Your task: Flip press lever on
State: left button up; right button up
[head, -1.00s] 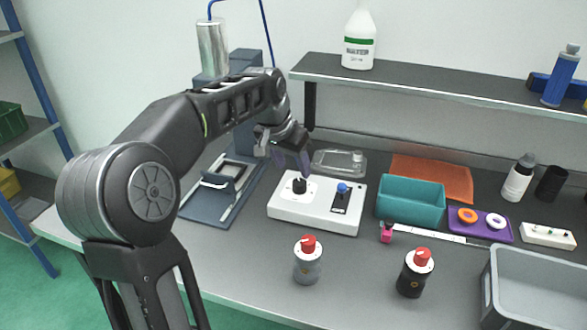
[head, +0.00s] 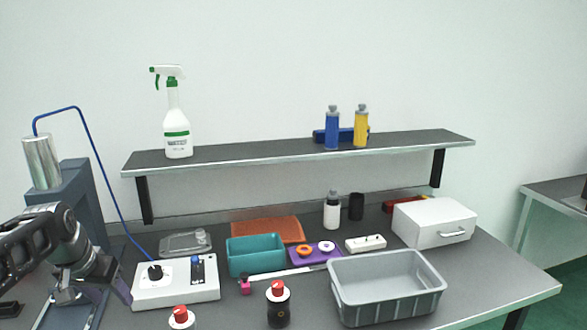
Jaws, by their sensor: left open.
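The white control box (head: 176,293) stands on the bench at the left of the head view. It carries a black round knob (head: 155,273) and a lever with a blue tip (head: 196,260) in a dark slot. The blue tip shows at the far end of the slot. The press (head: 78,190), with a silver cylinder and a blue hose, stands behind my left arm. My left gripper (head: 122,292) is open and empty, just left of the box and apart from the lever. Its fingers partly overlap the box's left edge in view. My right gripper is not in view.
Right of the box are a teal bin (head: 256,257), a pink item (head: 244,286), a purple tray (head: 316,254) and a grey crate (head: 388,290). Two red-topped containers stand in front, one dark (head: 278,305). A shelf (head: 300,155) spans the back.

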aim_at(194, 259)
jog(key=k, duration=1)
